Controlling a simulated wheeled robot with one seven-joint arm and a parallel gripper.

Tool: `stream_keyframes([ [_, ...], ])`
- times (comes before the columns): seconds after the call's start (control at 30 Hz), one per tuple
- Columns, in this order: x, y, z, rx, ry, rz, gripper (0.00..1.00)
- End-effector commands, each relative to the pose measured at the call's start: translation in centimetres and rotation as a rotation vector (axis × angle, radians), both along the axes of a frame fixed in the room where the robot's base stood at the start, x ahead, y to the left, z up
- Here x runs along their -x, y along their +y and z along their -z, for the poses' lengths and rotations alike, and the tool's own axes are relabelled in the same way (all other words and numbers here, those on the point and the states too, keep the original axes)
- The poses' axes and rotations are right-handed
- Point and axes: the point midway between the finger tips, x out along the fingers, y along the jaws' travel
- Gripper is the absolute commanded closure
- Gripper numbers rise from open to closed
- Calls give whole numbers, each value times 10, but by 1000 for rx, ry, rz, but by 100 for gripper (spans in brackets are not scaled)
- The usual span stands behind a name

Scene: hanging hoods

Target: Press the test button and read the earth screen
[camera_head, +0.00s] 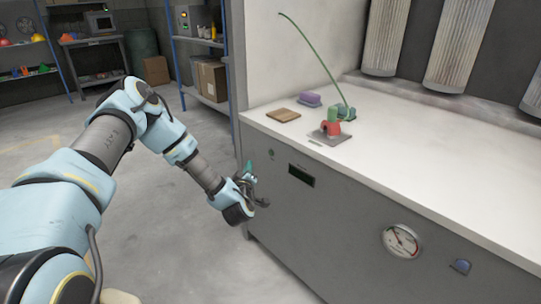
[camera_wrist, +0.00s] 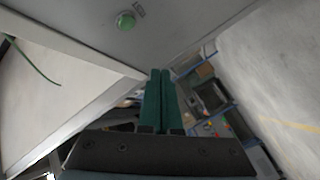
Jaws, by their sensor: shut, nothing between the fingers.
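My gripper (camera_head: 248,168) is in front of the left end of the grey cabinet front (camera_head: 340,225), with its green fingers pointing up. In the wrist view its fingers (camera_wrist: 160,74) lie together with nothing between them. A round green button (camera_wrist: 125,20) with a small label beside it sits on the grey panel in the wrist view, apart from the fingertips. A small dark screen (camera_head: 301,176) is on the cabinet front, right of my gripper; any text on it is too small to read.
On the white worktop (camera_head: 430,155) stand a red and grey clamp-like piece (camera_head: 331,128), a green wire (camera_head: 318,55), a purple block (camera_head: 310,99) and a wooden board (camera_head: 283,115). A gauge (camera_head: 402,241) and blue knob (camera_head: 461,266) are farther right. Shelves (camera_head: 205,75) stand behind; floor at left is clear.

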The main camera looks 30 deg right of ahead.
Motion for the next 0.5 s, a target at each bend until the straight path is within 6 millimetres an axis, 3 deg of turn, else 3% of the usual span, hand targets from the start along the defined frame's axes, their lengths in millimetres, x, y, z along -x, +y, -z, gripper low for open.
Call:
stream_keyframes([
  [0.3,-8,-44,2,2,1,-1,100],
  [0.5,-12,-63,2,0,-1,-1,100],
])
